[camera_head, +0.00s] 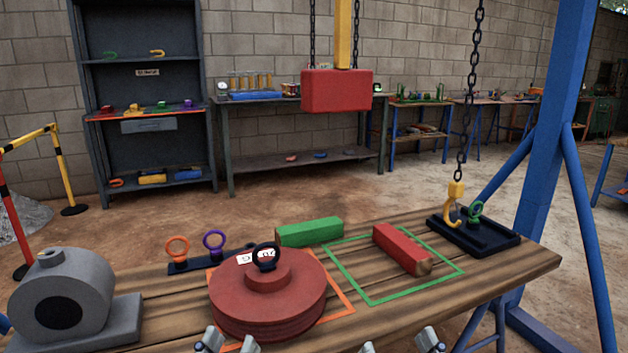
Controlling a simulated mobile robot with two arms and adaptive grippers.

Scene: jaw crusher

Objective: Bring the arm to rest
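My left gripper (230,341) shows at the bottom edge, just in front of the red round stepped part (268,300). Its two grey fingertips are apart with nothing seen between them. My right gripper (400,344) shows at the bottom edge to the right, near the table's front edge. Its fingertips are also apart with nothing seen between them. Both arms and the rest of the grippers are out of the picture. The red part carries a black ring on top and stands partly over an orange outline on the wooden table (470,290).
A grey machine housing (65,298) stands at the left. A green block (310,232), a red block (402,250) and a dark tray (478,237) lie farther back. A yellow hook (452,208) hangs over the tray. A blue post (553,130) rises at the right.

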